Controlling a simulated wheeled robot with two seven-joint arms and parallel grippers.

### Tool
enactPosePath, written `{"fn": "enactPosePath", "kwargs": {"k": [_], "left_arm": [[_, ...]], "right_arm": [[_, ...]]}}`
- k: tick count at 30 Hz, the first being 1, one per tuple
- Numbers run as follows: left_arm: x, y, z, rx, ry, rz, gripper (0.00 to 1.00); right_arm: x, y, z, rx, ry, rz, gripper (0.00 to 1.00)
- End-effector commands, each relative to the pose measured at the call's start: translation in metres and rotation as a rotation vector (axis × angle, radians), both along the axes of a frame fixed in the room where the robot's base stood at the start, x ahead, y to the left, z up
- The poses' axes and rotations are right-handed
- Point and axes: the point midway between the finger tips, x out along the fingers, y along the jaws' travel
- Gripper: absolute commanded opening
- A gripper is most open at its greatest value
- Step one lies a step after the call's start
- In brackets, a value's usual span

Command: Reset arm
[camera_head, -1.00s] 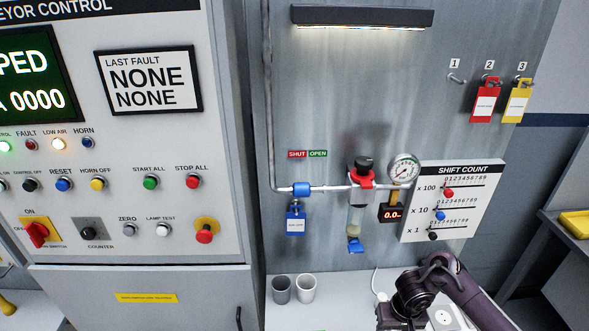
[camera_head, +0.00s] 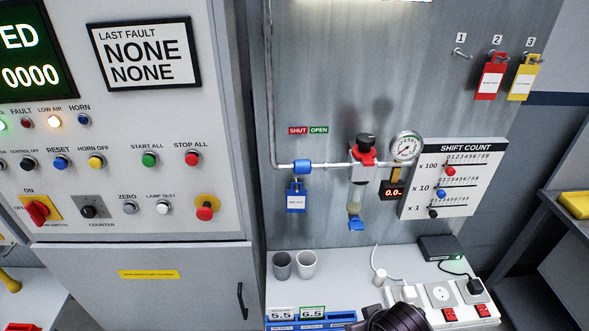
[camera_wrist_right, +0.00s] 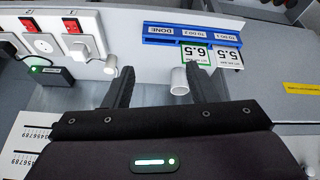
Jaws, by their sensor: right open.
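My right gripper (camera_wrist_right: 158,82) shows in the right wrist view with its two dark fingers spread apart and nothing between them. In the head view a dark part of my right arm (camera_head: 395,318) shows at the bottom edge, in front of the white bench; the fingers are not visible there. My left gripper is in neither view.
The white bench holds a grey cup (camera_head: 282,265), a white cup (camera_head: 307,264), a power strip (camera_head: 440,296), a black box (camera_head: 440,247) and blue trays (camera_head: 283,325). The control cabinet (camera_head: 150,230) stands left; the air regulator (camera_head: 360,180) and shift count board (camera_head: 462,160) are behind.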

Motion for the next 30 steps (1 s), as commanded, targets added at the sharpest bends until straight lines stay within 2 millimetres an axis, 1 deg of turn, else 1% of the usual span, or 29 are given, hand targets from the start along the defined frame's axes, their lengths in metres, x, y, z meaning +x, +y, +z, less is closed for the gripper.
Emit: {"fn": "enactPosePath", "kwargs": {"k": [1, 3, 12, 13, 15, 20, 23, 26, 29, 30], "left_arm": [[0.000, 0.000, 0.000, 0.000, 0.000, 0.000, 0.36], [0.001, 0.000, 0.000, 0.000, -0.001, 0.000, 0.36], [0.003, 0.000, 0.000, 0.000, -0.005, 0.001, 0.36], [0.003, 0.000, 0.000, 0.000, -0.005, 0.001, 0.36], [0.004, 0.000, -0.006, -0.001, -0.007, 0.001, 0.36], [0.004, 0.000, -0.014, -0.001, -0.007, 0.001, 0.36], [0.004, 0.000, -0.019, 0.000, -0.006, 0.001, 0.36], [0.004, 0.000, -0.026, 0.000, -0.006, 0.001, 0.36], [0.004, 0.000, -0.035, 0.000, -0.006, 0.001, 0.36], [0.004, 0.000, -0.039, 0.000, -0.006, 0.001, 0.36]], "right_arm": [[-0.011, -0.005, 0.006, 0.003, 0.012, -0.012, 0.52], [-0.023, -0.014, 0.013, -0.003, 0.028, -0.025, 0.52], [-0.069, -0.044, 0.040, -0.003, 0.100, -0.062, 0.52], [-0.073, -0.046, 0.040, -0.002, 0.107, -0.064, 0.52], [-0.066, -0.045, 0.018, -0.005, 0.111, -0.059, 0.52], [-0.058, -0.043, -0.022, -0.007, 0.121, -0.057, 0.52], [-0.054, -0.043, -0.051, -0.007, 0.129, -0.056, 0.52], [-0.052, -0.042, -0.085, -0.008, 0.140, -0.055, 0.52], [-0.051, -0.041, -0.126, -0.010, 0.152, -0.053, 0.52], [-0.051, -0.041, -0.146, -0.010, 0.158, -0.052, 0.52]]}}
